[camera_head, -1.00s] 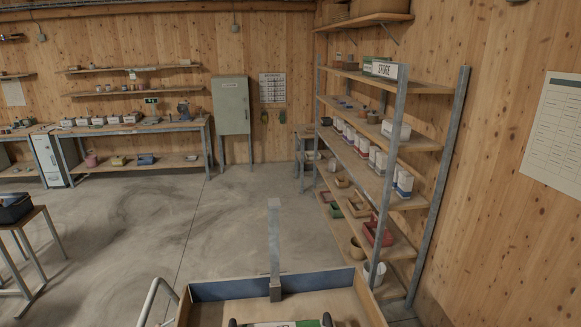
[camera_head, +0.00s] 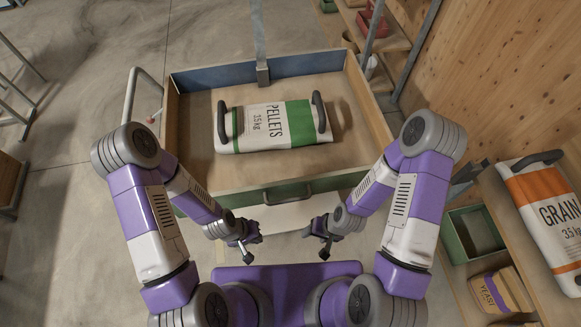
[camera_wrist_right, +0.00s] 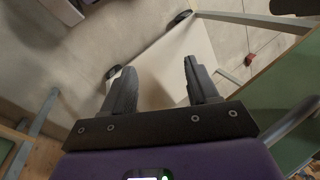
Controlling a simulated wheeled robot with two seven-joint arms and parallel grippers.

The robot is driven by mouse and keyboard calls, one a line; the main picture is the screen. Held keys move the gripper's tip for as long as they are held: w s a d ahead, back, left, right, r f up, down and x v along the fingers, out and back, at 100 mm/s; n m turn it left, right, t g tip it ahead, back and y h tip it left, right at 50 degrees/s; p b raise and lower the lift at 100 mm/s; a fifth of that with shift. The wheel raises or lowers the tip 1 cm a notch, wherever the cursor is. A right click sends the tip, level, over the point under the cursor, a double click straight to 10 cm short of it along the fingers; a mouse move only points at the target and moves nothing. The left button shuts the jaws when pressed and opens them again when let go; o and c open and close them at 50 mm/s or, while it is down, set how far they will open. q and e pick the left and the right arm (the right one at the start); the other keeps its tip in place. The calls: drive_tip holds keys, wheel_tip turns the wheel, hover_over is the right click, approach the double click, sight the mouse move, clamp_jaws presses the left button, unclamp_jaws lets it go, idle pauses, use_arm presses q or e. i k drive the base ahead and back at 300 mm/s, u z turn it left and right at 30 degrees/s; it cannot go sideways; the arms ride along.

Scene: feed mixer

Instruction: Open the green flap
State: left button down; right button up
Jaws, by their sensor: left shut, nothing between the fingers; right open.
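The green flap (camera_head: 262,197) forms the near wall of a wooden tray, with a dark handle (camera_head: 287,194) at its middle. It stands upright and closed across the tray's near side. My left gripper (camera_head: 247,254) is shut and empty, on the near side of the flap, left of the handle. My right gripper (camera_head: 325,246) is open and empty, on the near side, right of the handle. Both are apart from the handle. In the right wrist view its open fingers (camera_wrist_right: 158,88) show with a pale panel beyond. I cannot tell whether the green surface there is the flap.
A pellets bag (camera_head: 270,126) with two dark handles lies in the tray, whose far wall is blue (camera_head: 215,82). A grey post rises behind it. At right stand a grain bag (camera_head: 546,218), a green bin (camera_head: 476,234) and a yeast bag (camera_head: 497,294).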

sight(277, 192)
drive_tip(key=k, duration=1)
drive_tip(key=u, duration=1.45)
drive_tip(key=i, duration=1.05)
drive_tip(key=z, duration=2.4)
